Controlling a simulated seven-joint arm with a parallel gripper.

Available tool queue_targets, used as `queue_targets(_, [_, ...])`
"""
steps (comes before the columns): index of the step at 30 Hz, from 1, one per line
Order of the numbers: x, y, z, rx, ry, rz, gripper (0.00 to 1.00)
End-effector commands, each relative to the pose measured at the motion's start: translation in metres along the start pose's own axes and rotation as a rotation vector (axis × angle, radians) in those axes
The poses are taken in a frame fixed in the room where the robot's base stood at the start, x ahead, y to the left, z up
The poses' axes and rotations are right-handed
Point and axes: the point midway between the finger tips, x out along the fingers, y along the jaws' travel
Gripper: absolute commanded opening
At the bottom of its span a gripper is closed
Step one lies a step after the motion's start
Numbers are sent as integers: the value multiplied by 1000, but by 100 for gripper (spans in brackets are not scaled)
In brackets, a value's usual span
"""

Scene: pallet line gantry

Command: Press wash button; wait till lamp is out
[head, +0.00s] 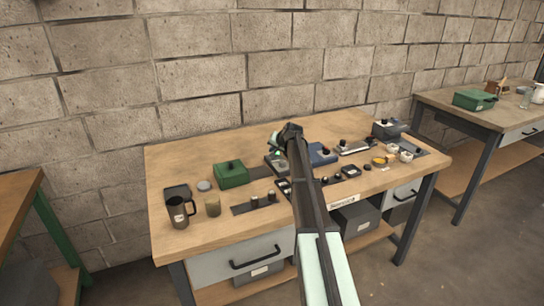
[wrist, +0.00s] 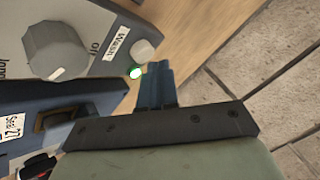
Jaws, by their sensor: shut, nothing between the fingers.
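The wash button (wrist: 143,50) is a pale round knob beside a "Wash" label on a light grey panel (wrist: 95,22) in the wrist view. Just below it, the lamp (wrist: 134,72) glows green. My gripper (wrist: 157,66) has its two blue fingers shut together, empty. Its tips appear just right of the lamp and below the button; I cannot tell how far above the panel they are. In the head view my gripper (head: 276,142) is over the back middle of the bench, and my arm hides part of the panel there.
A large grey dial (wrist: 57,52) sits on the panel, and a blue box (wrist: 60,115) is beside it. On the bench (head: 190,240) are a green box (head: 231,174), a dark mug (head: 178,212) and a blue case (head: 321,154). A block wall stands behind.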

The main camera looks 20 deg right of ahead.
Motion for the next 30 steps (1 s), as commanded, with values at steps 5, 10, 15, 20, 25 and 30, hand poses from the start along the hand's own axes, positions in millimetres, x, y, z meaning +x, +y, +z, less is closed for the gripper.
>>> queue_targets(5, [-4,-3,-3,0,1,0,0])
queue_targets(10, [-4,-3,-3,0,1,0,0])
queue_targets(15, [-5,-4,-4,0,1,0,0])
queue_targets(20, [-10,-7,-8,0,2,-1,0])
queue_targets(25, [-19,-14,-14,0,2,0,0])
queue_targets(30, [-28,-21,-21,0,2,0,0])
